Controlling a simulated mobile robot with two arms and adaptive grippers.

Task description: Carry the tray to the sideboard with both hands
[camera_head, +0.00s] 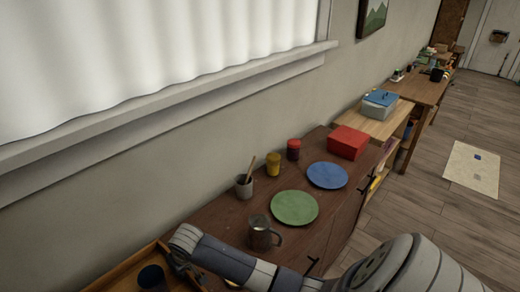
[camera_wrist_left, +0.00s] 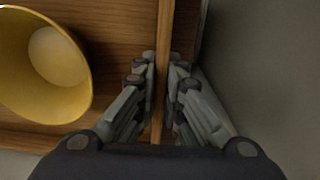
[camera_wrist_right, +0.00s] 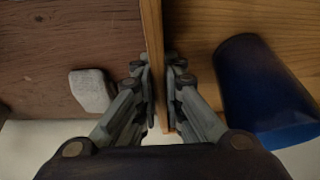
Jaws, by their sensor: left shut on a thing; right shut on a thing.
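The wooden tray (camera_head: 125,270) is at the lower left of the head view, by the near end of the dark brown sideboard (camera_head: 226,222); most of it is cut off. My right gripper (camera_head: 182,266) is shut on its side wall, which also shows in the right wrist view (camera_wrist_right: 153,45). A dark blue cup (camera_wrist_right: 262,92) is in the tray beside that wall. My left gripper (camera_wrist_left: 161,92) is shut on another tray wall (camera_wrist_left: 164,40), with a yellow cup (camera_wrist_left: 45,65) inside. I cannot tell whether the tray touches the sideboard.
On the sideboard are a metal mug (camera_head: 261,234), green plate (camera_head: 294,207), blue plate (camera_head: 327,175), red box (camera_head: 347,142), grey pot (camera_head: 244,187), yellow jar (camera_head: 273,164) and red jar (camera_head: 293,149). A small grey object (camera_wrist_right: 92,91) lies on dark wood outside the tray.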

